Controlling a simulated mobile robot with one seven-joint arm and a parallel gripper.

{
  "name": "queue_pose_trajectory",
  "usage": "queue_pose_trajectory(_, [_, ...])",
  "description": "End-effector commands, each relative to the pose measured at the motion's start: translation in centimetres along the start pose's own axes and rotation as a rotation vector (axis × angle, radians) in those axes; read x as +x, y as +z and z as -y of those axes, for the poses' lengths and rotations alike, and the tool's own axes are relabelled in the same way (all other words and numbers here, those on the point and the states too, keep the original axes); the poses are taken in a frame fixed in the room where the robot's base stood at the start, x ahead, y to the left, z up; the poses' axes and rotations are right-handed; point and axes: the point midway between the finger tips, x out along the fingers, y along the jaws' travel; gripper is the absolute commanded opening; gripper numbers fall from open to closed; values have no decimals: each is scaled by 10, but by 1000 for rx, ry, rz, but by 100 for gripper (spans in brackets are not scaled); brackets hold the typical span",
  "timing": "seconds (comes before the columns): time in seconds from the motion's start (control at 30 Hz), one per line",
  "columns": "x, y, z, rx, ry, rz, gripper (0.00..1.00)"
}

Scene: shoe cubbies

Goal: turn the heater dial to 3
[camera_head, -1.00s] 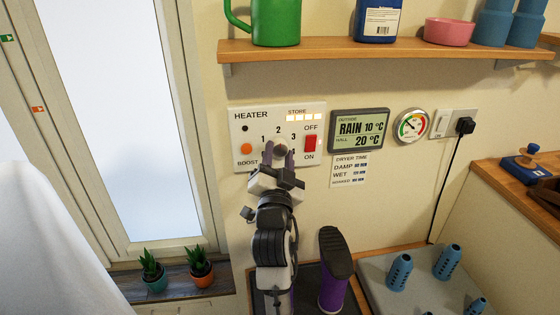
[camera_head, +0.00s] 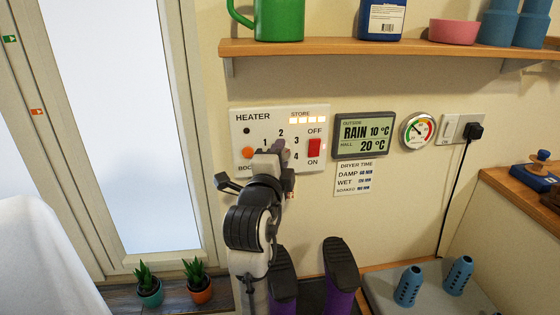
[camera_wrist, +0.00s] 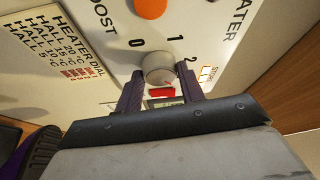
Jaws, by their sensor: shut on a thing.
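The white heater panel (camera_head: 238,133) is on the wall, with numbers 1 to 4 in an arc in the head view. In the wrist view, the round grey dial (camera_wrist: 158,66) sits between my two dark fingers, with 0, 1 and 2 printed around it. My gripper (camera_wrist: 160,76) is shut on the dial, one finger on each side. In the head view my gripper (camera_head: 277,146) covers the dial. I cannot make out a pointer mark, so the setting is unclear. The red ON/OFF switch (camera_head: 314,147) is right of the dial; the orange BOOST button (camera_head: 247,152) is left.
A weather display (camera_head: 363,134) and a dryer-time card (camera_head: 353,178) are right of the panel. A wooden shelf (camera_head: 390,47) runs above. Purple boots (camera_head: 340,262) stand below, close to my arm. Plants (camera_head: 149,284) sit on the windowsill at left.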

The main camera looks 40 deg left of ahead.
Motion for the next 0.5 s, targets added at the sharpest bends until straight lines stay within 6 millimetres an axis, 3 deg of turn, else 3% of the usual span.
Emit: queue_pose_trajectory(0.5, [0, 1, 1, 119, 50, 3, 16])
